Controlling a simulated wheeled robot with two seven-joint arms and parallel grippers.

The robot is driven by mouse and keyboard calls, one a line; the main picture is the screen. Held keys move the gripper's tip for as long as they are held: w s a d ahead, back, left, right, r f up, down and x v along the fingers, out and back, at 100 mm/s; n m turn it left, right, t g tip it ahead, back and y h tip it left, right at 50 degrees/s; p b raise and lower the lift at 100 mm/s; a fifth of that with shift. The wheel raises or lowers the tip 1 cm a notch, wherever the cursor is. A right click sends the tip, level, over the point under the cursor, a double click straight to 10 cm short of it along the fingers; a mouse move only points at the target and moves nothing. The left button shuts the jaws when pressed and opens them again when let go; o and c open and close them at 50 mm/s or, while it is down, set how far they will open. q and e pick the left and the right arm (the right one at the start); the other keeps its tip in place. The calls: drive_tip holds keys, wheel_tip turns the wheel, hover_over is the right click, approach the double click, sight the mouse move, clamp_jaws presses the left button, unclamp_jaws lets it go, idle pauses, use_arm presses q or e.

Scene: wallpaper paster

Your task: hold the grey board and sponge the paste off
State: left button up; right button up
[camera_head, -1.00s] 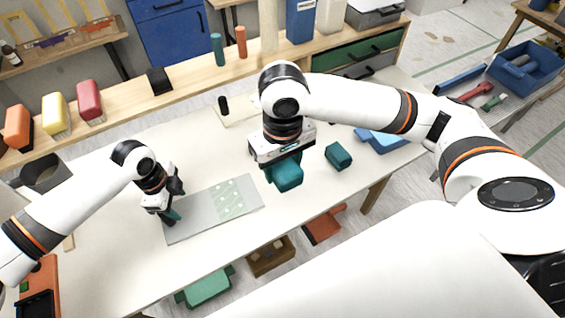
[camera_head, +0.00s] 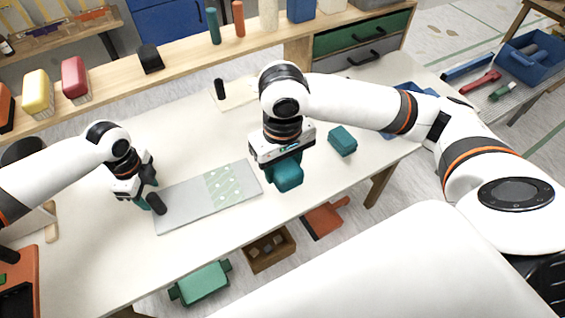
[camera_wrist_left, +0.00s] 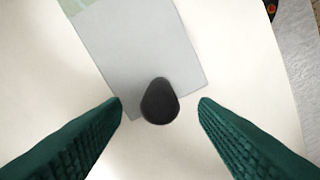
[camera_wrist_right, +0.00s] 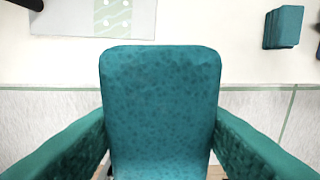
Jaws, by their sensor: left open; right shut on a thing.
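The grey board (camera_head: 185,207) lies flat on the table, with a dark knob-like handle (camera_head: 157,204) at its left end. Its right part carries a pale green patch with whitish marks (camera_head: 232,184). My left gripper (camera_head: 148,204) is open at the handle end; in the left wrist view the handle (camera_wrist_left: 160,102) appears between the spread green fingers, apart from both. My right gripper (camera_head: 281,165) is shut on a teal sponge (camera_head: 288,175), which also fills the right wrist view (camera_wrist_right: 160,110). The sponge is right of the board, near the table's front edge.
A second teal block (camera_head: 342,140) lies on the table to the right. A pale plate with a black knob (camera_head: 219,89) is behind. A shelf (camera_head: 190,65) with blocks and bottles runs along the back. The table (camera_head: 110,245) is bare at front left.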

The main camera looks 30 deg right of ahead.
sight(150, 196)
use_arm(q)
drive_tip(key=shift+f+b, duration=1.4)
drive_tip(key=shift+f, duration=0.5)
use_arm(e)
drive_tip(key=shift+f, duration=1.95)
use_arm(q)
clamp_jaws()
unclamp_jaws()
drive_tip(key=shift+r, duration=0.15)
use_arm(e)
drive_tip(key=shift+r, duration=0.15)
use_arm(q)
drive_tip(key=shift+r+p, duration=0.85)
drive_tip(key=shift+p, duration=0.25)
use_arm(e)
drive_tip(key=shift+r, duration=0.95)
use_arm(q)
drive_tip(key=shift+f, duration=0.15)
use_arm(e)
drive_tip(key=shift+f, duration=0.1)
